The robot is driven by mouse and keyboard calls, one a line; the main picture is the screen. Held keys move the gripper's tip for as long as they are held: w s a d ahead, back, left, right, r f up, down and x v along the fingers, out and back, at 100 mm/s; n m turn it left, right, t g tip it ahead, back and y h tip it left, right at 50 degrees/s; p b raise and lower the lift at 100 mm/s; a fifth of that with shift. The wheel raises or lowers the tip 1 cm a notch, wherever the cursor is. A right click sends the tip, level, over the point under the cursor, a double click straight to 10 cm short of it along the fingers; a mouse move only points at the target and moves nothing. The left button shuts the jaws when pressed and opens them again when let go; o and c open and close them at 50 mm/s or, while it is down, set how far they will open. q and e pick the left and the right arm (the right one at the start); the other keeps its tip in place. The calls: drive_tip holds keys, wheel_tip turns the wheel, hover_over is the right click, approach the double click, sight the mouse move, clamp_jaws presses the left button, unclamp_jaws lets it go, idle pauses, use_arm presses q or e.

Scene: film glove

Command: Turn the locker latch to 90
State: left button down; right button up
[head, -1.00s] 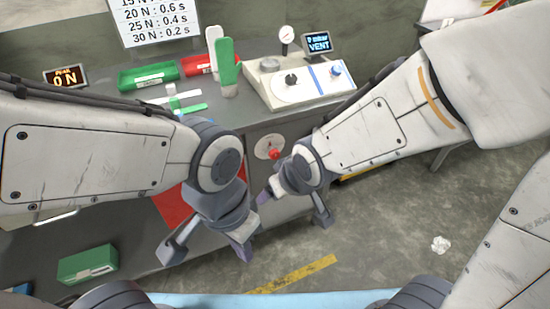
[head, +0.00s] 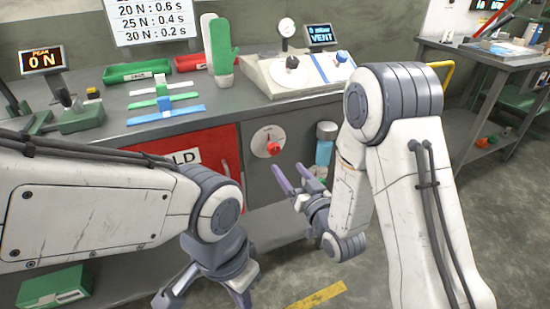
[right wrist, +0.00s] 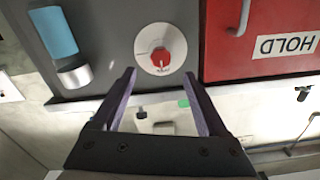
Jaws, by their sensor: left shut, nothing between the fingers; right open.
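The latch is a red knob (head: 272,148) on a round white dial on the grey front, right of the red HOLD door (head: 222,150). The knob (right wrist: 160,58) also shows in the right wrist view, ahead of the fingertips; its angle is too small to read. My right gripper (head: 287,168) is open and empty, its fingers pointing toward the dial from the lower right. In the right wrist view the fingers (right wrist: 163,88) do not touch the knob. My left gripper (head: 203,294) is shut and empty, low in front of the cabinet.
A handle (right wrist: 243,18) sits on the red door. The bench top above holds a vent console (head: 265,78), a green glove form (head: 221,48) and coloured strips. A green box (head: 55,287) lies lower left.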

sight(276, 152)
drive_tip(key=x, duration=0.9)
drive_tip(key=shift+w+a+b, duration=0.15)
drive_tip(key=shift+w+b, duration=0.2)
clamp_jaws()
